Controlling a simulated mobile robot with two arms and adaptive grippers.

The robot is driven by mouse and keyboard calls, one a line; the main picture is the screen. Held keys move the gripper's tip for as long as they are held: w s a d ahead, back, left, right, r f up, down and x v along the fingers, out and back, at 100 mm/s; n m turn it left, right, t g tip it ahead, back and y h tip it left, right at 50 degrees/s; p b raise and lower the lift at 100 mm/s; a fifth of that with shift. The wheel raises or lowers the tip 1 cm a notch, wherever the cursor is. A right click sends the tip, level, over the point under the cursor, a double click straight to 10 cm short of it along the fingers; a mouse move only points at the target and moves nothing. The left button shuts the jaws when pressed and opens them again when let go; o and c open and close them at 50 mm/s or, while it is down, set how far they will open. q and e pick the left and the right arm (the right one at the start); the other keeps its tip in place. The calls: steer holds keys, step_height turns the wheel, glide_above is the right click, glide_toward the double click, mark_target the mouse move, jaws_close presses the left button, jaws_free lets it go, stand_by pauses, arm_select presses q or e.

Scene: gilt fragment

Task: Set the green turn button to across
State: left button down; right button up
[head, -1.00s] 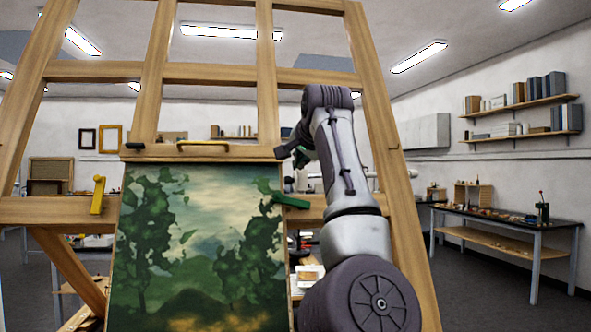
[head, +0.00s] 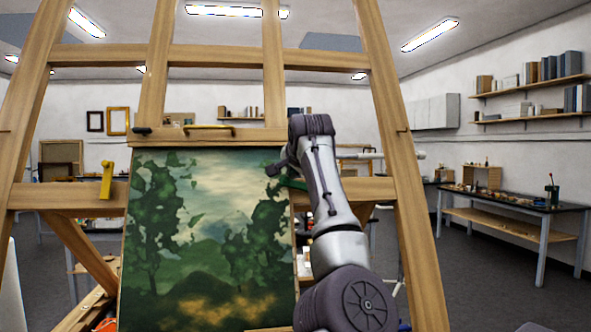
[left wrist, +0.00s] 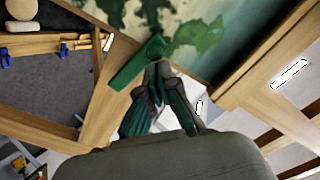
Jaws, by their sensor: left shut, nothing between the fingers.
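The green turn button (head: 296,184) sits at the right edge of the landscape painting (head: 190,240), partly hidden behind my arm in the head view. It slants down to the right there, its left end near the painting's edge. In the left wrist view the green turn button (left wrist: 135,64) lies as a slanted bar between the wooden rail and the painting. My left gripper (head: 275,170) is shut and empty. In the left wrist view its fingertips (left wrist: 159,68) are right beside the bar; whether they touch it I cannot tell. My right gripper is out of view.
The wooden easel (head: 408,200) frames the painting.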

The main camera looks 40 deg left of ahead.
arm_select(q)
steer(key=shift+s+d+f+n+p, duration=0.1)
steer(key=shift+s+f+n+p, duration=0.4)
steer(key=shift+f+n, duration=0.15)
